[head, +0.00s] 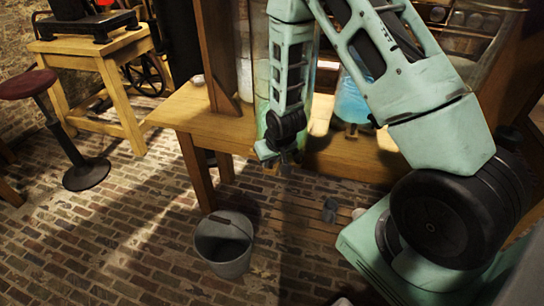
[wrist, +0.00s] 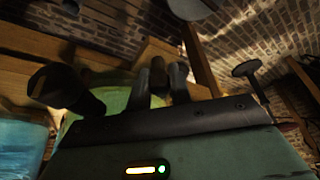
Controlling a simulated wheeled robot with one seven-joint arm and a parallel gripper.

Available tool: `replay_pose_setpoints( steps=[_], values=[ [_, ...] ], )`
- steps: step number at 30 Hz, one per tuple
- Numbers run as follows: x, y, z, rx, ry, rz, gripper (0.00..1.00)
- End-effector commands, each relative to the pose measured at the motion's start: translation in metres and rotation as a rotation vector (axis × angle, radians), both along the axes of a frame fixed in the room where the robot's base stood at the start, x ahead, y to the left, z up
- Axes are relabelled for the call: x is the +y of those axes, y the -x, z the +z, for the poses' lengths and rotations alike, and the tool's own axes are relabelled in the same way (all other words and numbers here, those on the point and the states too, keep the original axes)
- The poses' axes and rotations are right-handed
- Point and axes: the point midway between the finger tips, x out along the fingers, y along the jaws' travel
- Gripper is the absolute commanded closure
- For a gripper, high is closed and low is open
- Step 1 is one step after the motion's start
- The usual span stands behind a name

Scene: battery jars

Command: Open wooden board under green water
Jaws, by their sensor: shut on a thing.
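The green water (head: 262,110) stands in a clear jar on the wooden table, mostly behind my arm. It also shows in the wrist view (wrist: 115,97) behind the fingers. The wooden board (wrist: 153,48) appears to be the pale wood at the table's front, just beyond the fingertips. My gripper (head: 286,160) points down at the table's front edge, below the green jar. In the wrist view my gripper (wrist: 160,80) is shut on a small part between its fingers, seemingly the board's; the contact is dark and partly hidden.
A jar of blue water (head: 352,98) stands on the table (head: 195,112) to the right. A metal bucket (head: 224,245) is on the brick floor in front. A stool (head: 75,130) and a second wooden table (head: 85,45) are at left.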

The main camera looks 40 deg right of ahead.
Motion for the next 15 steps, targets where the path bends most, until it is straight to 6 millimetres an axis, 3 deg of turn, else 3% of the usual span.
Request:
replay_pose_setpoints(
  steps=[12,13,15],
  values=[
    [0.0015,0.0013,0.0002,0.000,0.000,-0.001,1.00],
    [0.0015,0.0013,0.0002,0.000,0.000,-0.001,0.74],
    [0.0014,0.0012,0.0002,0.000,0.000,-0.001,0.58]
  ],
)
